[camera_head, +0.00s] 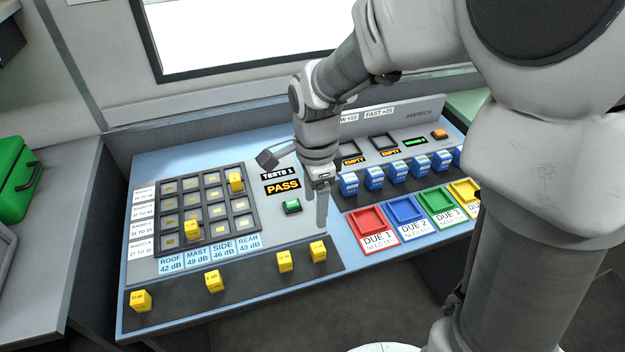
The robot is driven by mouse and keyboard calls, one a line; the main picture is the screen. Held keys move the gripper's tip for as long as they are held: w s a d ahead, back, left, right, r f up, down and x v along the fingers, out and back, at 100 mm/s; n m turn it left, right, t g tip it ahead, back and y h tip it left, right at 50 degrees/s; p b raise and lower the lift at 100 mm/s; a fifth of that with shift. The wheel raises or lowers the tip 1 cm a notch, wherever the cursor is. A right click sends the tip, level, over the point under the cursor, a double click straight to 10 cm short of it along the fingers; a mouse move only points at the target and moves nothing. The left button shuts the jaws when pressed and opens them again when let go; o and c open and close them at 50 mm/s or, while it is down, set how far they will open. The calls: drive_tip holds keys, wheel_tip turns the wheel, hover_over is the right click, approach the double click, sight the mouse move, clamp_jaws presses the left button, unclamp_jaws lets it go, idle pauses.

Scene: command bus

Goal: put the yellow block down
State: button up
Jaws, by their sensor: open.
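Several yellow blocks show. One yellow block (318,250) sits at the right end of the dark strip, just below my gripper (321,222) in the picture. My gripper is open and points down, and I see nothing held in it. One finger hides most of the other, and I cannot tell whether it touches that block. More yellow blocks stand along the strip (180,299): one (284,262), one (214,281) and one (140,300). Two others sit in the dark grid (213,181): one at the upper right (235,183) and one at the lower left (192,229).
A green button (292,206) lies under a PASS display (283,187). Right of my arm are a row of blue blocks (374,178) and coloured trays, including a red one (370,222). A green case (18,180) stands at far left. My arm hides the right side.

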drive_tip(key=b, duration=0.2)
approach(318, 246)
drive_tip(key=f, duration=0.5)
drive_tip(key=shift+a+f, duration=0.15)
drive_tip(key=shift+a, duration=0.15)
drive_tip(key=shift+d+f, duration=0.15)
drive_tip(key=shift+f, duration=1.2)
drive_tip(key=shift+d+f, duration=0.15)
drive_tip(key=shift+f, duration=1.15)
clamp_jaws()
